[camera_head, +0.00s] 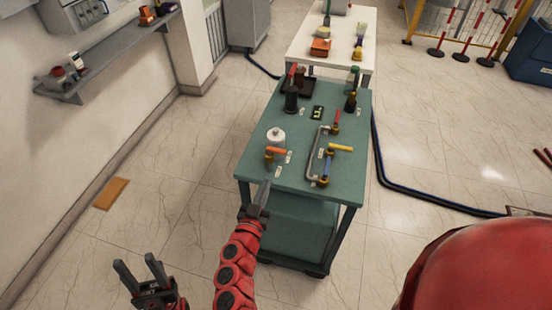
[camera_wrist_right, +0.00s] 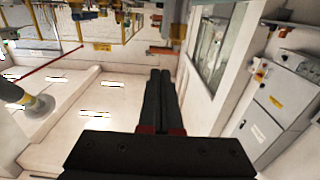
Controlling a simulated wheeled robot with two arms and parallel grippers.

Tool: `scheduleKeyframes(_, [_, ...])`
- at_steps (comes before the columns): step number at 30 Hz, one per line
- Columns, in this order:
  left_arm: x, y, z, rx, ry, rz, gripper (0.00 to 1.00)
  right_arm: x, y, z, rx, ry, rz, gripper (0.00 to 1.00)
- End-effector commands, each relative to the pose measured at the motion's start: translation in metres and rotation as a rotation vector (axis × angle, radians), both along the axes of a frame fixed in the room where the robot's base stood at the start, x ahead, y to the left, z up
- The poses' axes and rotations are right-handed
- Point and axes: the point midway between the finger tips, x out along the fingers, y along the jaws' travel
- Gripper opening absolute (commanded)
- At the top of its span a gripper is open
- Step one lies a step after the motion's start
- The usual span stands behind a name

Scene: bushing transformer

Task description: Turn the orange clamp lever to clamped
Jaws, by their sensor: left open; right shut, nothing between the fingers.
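An orange lever (camera_head: 276,150) lies roughly level on a small fitting near the front left corner of the green table (camera_head: 300,178). Small white tags lie beside it. My right gripper (camera_head: 264,190) is shut and empty, over the table's front left edge, just short of the lever and apart from it. Its closed dark fingers also show in the right wrist view (camera_wrist_right: 160,75), where the lever is not in view. My left gripper (camera_head: 137,268) is open and empty, low over the floor left of the table.
A white-capped pot (camera_head: 275,136) stands just behind the lever. A yellow lever (camera_head: 340,147), a grey bent pipe (camera_head: 313,155) and a red lever (camera_head: 337,117) are to the right. Dark bottles stand farther back. A white table (camera_head: 300,45) is behind. Floor on the left is mostly clear.

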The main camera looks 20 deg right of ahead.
Motion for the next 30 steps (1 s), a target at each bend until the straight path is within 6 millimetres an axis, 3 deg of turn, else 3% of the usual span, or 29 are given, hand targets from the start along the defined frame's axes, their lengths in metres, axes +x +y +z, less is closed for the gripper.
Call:
scheduleKeyframes(9, [0.000, 0.000, 0.024, 0.000, 0.000, 0.000, 0.50, 0.057, -0.040, 0.004, -0.004, 0.000, -0.002, 0.00])
scheduleKeyframes(15, [0.000, 0.000, 0.035, 0.000, 0.000, 0.000, 0.50, 0.080, -0.054, 0.003, -0.002, 0.000, 0.001, 0.00])
scheduleKeyframes(30, [0.000, 0.000, 0.037, 0.000, 0.000, 0.000, 0.50, 0.088, -0.061, 0.000, -0.001, 0.000, -0.001, 0.00])
